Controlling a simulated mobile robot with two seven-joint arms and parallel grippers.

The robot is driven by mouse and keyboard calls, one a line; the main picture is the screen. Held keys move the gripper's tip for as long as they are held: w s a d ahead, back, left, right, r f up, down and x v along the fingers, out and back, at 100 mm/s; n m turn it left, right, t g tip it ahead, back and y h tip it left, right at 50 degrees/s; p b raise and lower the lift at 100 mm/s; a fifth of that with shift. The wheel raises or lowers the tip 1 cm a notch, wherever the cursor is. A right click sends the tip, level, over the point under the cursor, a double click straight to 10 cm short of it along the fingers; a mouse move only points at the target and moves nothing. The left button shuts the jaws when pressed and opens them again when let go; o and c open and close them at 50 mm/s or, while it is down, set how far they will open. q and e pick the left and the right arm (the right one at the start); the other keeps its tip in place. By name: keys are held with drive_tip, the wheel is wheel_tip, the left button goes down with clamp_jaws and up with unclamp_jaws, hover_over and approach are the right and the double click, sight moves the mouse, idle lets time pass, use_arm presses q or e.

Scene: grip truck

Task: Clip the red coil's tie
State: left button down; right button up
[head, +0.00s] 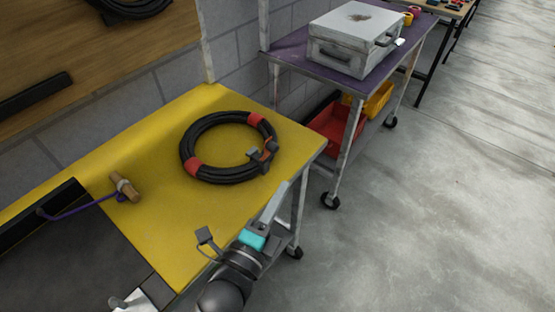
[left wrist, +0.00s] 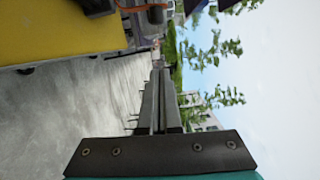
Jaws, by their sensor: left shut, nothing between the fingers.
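A black cable coil (head: 187,145) with red bands lies flat on the yellow top of the cart (head: 165,120). A grey buckle-like tie piece (head: 263,154) sits on the coil's right side; whether it is fastened cannot be told. My left gripper (head: 282,188) is in front of and to the right of the coil, past the cart's edge, apart from the coil. Its fingers are shut and empty, and they also show shut in the left wrist view (left wrist: 159,72).
A wooden-handled tool (head: 125,188) with a purple cord lies left of the coil. A second cart (head: 290,62) with a purple top carries a grey case (head: 352,38), with red and yellow bins (head: 333,122) below. Open concrete floor (head: 450,200) is at the right.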

use_arm(q)
drive_tip(key=w, duration=0.8)
drive_tip(key=shift+a+r, duration=0.25)
drive_tip(key=shift+a, duration=0.2)
use_arm(e)
drive_tip(key=shift+w+d+f, duration=0.1)
drive_tip(key=shift+w+d, duration=0.2)
drive_tip(key=shift+w, duration=0.55)
use_arm(q)
drive_tip(key=shift+s, duration=0.1)
